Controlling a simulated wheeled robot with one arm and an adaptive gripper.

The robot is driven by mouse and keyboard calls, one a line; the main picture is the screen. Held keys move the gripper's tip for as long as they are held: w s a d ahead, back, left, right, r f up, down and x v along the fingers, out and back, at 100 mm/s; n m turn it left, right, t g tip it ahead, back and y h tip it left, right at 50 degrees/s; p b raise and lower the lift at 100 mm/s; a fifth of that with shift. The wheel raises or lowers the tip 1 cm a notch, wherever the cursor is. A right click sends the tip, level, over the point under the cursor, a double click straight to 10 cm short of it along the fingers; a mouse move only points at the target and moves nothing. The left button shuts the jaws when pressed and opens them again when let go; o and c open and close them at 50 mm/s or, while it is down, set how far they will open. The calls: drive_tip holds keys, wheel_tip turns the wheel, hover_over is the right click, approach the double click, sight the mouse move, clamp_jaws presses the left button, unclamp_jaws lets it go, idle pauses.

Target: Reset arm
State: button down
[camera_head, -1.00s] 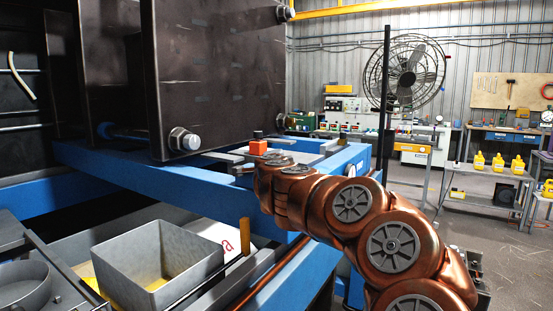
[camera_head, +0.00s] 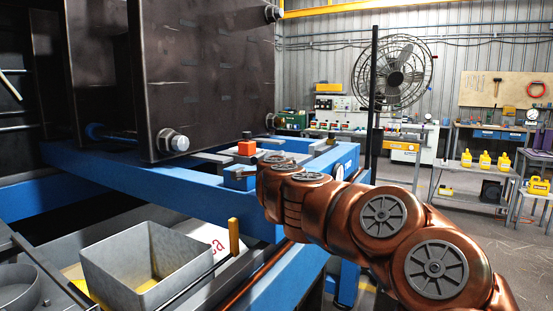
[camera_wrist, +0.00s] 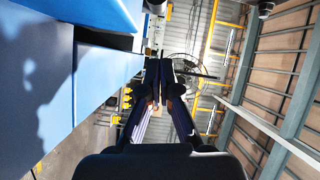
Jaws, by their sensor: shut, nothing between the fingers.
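My gripper (camera_wrist: 160,85) shows in the wrist view, its two dark fingers converging and shut with nothing between them. It points past the blue frame toward the far wall and ceiling. In the head view my copper arm stretches across the lower right, and my gripper cannot be made out there. Several yellow jerry cans stand far off at the right; one of them (camera_head: 485,160) is in the row on a grey shelf table (camera_head: 478,206).
A blue machine frame (camera_head: 130,180) and dark steel block (camera_head: 205,70) fill the left, close to my arm. An orange block (camera_head: 246,148) sits on the frame. A grey bin (camera_head: 140,270) stands below. A fan (camera_head: 392,72) stands behind. Open floor (camera_head: 400,182) lies at the right.

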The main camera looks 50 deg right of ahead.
drive_tip(key=v, duration=0.6)
drive_tip(key=shift+w+a, duration=0.1)
drive_tip(key=shift+a, duration=0.45)
drive_tip(key=shift+r, duration=0.1)
